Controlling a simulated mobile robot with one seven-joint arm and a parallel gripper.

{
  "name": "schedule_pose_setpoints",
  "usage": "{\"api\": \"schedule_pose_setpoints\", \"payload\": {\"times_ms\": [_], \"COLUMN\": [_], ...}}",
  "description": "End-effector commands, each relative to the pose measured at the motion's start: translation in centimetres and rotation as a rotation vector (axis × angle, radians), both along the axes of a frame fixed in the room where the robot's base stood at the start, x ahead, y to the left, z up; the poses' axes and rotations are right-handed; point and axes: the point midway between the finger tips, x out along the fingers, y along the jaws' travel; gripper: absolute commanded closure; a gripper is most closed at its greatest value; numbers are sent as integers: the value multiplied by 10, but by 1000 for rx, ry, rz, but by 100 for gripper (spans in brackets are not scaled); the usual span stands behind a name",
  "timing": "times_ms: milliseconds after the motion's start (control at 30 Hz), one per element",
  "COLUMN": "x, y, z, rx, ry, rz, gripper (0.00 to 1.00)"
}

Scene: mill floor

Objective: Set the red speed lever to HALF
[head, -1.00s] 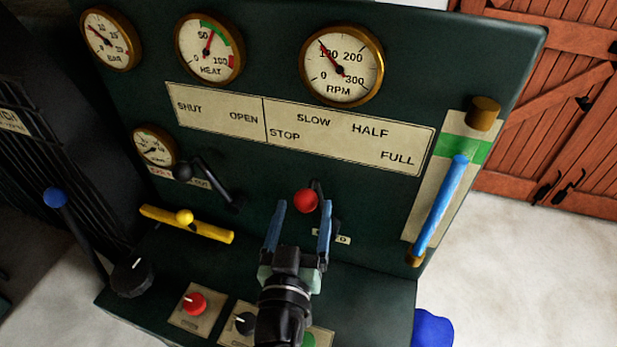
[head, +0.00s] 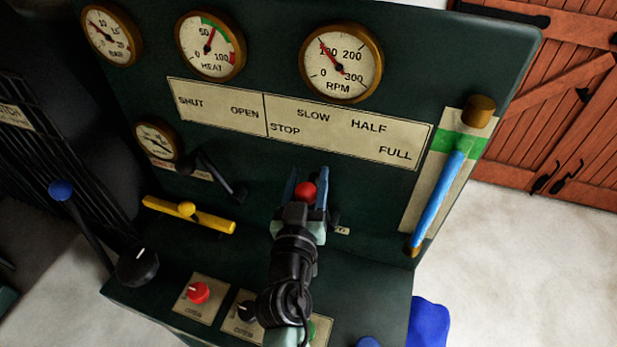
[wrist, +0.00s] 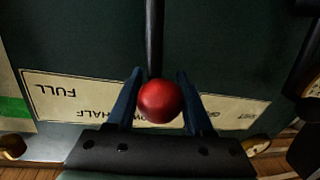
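The red speed lever has a round red knob (head: 306,191) and a dark shaft that is mostly hidden behind my gripper in the head view. My gripper (head: 306,184) has one blue finger on each side of the knob, with the knob between them. In the wrist view the red knob (wrist: 161,101) fills the gap between the fingers (wrist: 160,74), which appear to touch its sides. The lettered plate (head: 345,138) above reads STOP, SLOW, HALF and FULL; the knob is below STOP and SLOW, left of HALF.
A dark-knobbed lever (head: 215,178) and a yellow bar handle (head: 190,215) are left of my gripper. The RPM gauge (head: 340,63) is above; a red knob (head: 199,292) is below on the ledge.

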Motion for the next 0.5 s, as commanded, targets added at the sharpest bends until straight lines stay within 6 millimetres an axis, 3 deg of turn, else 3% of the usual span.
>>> {"api": "schedule_pose_setpoints", "payload": {"times_ms": [33,267,500], "x": [0,0,0], "y": [0,0,0], "z": [0,0,0], "rx": [0,0,-1], "ry": [0,1,1], "rz": [0,0,0], "gripper": [60,100,100]}}
